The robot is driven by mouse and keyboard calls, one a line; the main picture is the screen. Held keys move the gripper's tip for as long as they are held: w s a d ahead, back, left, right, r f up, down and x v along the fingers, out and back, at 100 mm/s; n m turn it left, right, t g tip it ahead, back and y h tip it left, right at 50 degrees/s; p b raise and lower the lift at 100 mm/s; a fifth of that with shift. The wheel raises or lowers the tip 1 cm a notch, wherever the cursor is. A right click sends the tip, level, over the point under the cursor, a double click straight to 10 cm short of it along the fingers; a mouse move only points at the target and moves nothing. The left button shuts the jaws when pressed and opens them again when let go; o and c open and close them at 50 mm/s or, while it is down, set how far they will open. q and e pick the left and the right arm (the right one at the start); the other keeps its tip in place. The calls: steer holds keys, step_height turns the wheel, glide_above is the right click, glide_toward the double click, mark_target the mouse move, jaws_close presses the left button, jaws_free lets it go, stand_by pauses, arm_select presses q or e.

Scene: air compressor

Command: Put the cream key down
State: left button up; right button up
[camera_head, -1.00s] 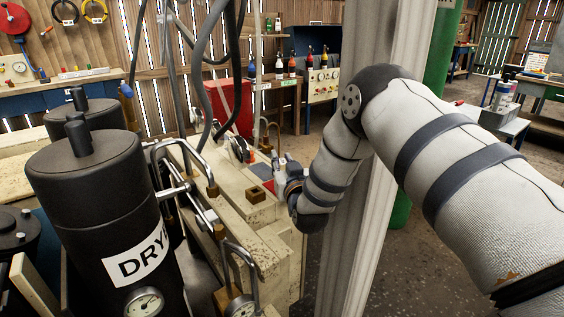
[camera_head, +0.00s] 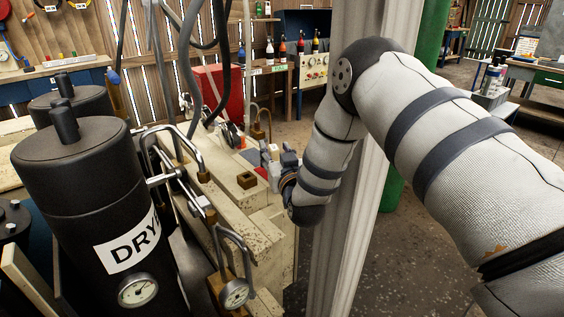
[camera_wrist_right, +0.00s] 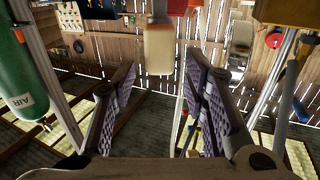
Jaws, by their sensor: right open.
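My right gripper (camera_head: 268,155) is beside the far right end of the cream compressor block (camera_head: 225,180), small and partly hidden by its own wrist. In the right wrist view it is open (camera_wrist_right: 160,95), with its two ridged pads apart and nothing between them. A cream block-like piece (camera_wrist_right: 159,48), possibly the cream key, shows beyond the fingertips at the top middle. It looks apart from both pads; I cannot tell what supports it. I cannot pick out the key in the head view. My left gripper is not in view.
A black cylinder marked DRY (camera_head: 85,200), with a gauge (camera_head: 138,291), stands at left. Bent metal pipes (camera_head: 185,150) and hanging grey hoses (camera_head: 200,60) crowd the block. A pale post (camera_head: 350,230) stands close to my right arm. A green cylinder (camera_wrist_right: 35,75) is at left in the wrist view.

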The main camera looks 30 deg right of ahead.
steer(key=v, duration=0.9)
steer(key=shift+s, duration=0.15)
